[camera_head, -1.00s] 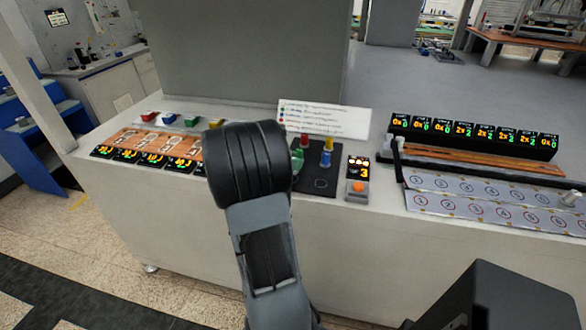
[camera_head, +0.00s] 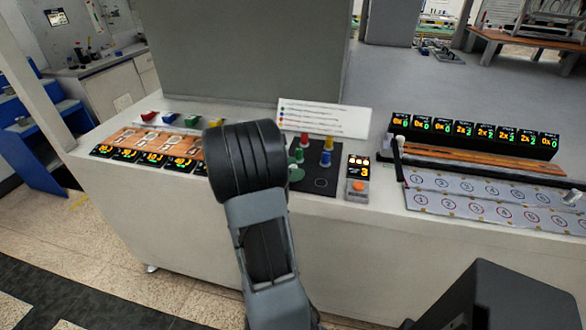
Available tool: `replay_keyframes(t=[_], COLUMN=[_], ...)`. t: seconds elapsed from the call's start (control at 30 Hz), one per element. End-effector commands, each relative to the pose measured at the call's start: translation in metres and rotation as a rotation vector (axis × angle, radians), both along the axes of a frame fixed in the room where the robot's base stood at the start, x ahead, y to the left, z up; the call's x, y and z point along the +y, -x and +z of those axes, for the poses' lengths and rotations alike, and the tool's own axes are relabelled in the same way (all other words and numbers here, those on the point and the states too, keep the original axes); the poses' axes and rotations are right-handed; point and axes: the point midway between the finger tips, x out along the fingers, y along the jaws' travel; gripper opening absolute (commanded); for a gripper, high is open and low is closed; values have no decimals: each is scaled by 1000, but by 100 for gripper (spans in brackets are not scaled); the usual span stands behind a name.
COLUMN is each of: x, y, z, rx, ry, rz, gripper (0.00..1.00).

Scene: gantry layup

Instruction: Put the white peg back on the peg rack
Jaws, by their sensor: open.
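A dark board (camera_head: 314,185) on the white bench carries upright coloured pegs; it may be the peg rack, but I cannot be sure. A red peg (camera_head: 304,142), a yellow peg (camera_head: 328,144), a blue peg (camera_head: 325,159) and a green peg (camera_head: 298,155) stand on it. An empty outlined ring shows near its front right. I cannot pick out the white peg with certainty; a small white upright piece (camera_head: 400,143) stands at the left end of the numbered panels. My gripper is not visible. My dark arm covers the bench left of the board.
An orange-button box (camera_head: 358,188) stands right of the board, and a white sign (camera_head: 325,118) behind it. Numbered panels (camera_head: 475,190) and a row of displays (camera_head: 473,136) fill the right. A wooden strip (camera_head: 152,144) with white outlines lies left.

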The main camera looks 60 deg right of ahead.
Motion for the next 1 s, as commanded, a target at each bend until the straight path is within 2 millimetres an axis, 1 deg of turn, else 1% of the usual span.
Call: replay_keyframes(t=[0.13, 0.2, 0.27, 0.37, 0.7, 0.83, 1.0], x=[0, 0, 4, 16, 64, 77, 87], y=[0, 0, -4, -13, -48, -58, -64], z=[1, 6, 6, 13, 37, 44, 49], rx=[0, -1, -1, -2, -3, -2, 0], ry=[0, 1, 1, 2, 1, 0, 0], rz=[0, 0, 3, 4, 3, 4, 2], gripper=[54, 54, 54, 54, 54, 54, 54])
